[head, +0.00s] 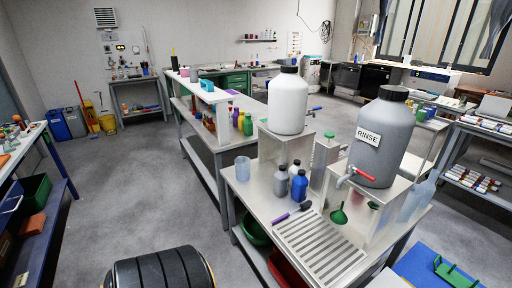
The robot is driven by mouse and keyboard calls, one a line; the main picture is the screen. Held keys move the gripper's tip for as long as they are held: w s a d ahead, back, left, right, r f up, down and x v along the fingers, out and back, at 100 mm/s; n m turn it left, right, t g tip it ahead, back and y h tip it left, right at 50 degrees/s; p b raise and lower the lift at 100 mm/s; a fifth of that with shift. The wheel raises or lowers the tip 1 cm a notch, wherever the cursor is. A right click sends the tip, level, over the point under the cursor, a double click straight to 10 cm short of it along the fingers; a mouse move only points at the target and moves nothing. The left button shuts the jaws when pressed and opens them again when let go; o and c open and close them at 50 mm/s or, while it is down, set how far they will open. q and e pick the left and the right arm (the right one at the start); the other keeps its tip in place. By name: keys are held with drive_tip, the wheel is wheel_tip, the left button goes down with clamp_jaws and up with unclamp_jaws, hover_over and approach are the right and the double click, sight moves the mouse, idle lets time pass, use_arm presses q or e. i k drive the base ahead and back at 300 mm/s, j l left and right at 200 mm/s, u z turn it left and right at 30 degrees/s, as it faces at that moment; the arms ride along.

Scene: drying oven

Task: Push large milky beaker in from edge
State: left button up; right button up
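A translucent, bluish milky beaker (242,168) stands upright at the left back corner of the steel bench (262,203), close to the bench's left edge. A second translucent pale vessel (411,203) stands at the bench's right side, near that edge, partly hidden behind the steel stand under the grey RINSE container. I cannot tell for sure which of the two is the large milky beaker. Neither of my grippers is in view.
Grey and blue bottles (299,186) stand right of the left beaker, with a purple-handled tool (291,213) in front. A white container (288,103) and the grey RINSE container (380,137) stand on steel stands. A drain grate (320,247) lies at the front. Floor left is clear.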

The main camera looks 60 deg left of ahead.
sight(243, 169)
drive_tip(key=u, duration=1.95)
